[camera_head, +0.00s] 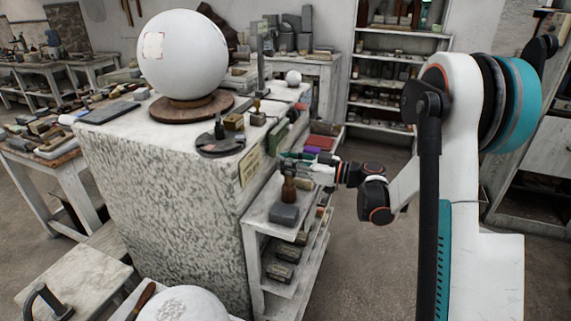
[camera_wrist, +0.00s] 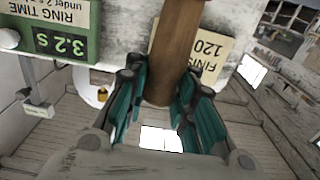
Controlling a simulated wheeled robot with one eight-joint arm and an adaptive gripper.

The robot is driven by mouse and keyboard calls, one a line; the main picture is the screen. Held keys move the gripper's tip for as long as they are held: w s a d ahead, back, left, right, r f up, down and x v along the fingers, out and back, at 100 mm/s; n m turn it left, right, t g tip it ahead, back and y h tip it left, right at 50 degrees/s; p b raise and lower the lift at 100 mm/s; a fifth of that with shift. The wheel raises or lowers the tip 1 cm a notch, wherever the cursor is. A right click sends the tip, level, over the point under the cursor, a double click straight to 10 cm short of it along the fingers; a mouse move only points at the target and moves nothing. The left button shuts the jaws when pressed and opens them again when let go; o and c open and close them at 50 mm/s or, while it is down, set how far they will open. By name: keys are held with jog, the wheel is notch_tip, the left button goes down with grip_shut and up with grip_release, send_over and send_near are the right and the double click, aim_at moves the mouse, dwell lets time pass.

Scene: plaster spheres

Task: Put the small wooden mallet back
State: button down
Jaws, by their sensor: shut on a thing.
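My gripper (camera_head: 299,158) reaches in from the right, beside the plaster block's side and above a small white shelf rack. In the wrist view my gripper (camera_wrist: 160,100) has its teal fingers closed on a brown wooden shaft (camera_wrist: 172,45), which I take to be the mallet's handle. The shaft's end sits between the fingers and the rest runs out of the top of the picture. The mallet's head does not show in the wrist view. In the head view a brown upright piece (camera_head: 289,190) shows just below the fingers; I cannot tell whether it is part of the mallet.
A large white sphere (camera_head: 183,52) rests on a round wooden base on the block (camera_head: 165,165). The rack (camera_head: 253,222) holds a dark grey block (camera_head: 284,214) on top. A green timer sign (camera_wrist: 60,42) and a cream label (camera_wrist: 205,60) show near the shaft. Floor is free right of the rack.

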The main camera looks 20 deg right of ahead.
jog(key=shift+f, duration=0.1)
jog(key=c, duration=1.3)
grip_release()
jog(key=shift+c, duration=0.2)
jog(key=shift+s+d+r, duration=0.15)
jog(key=shift+d+r, duration=0.05)
jog(key=shift+d, duration=0.05)
jog(key=p+v, duration=0.2)
jog(key=v, duration=0.9)
jog(key=shift+s+d, duration=0.15)
jog(key=shift+s, duration=0.05)
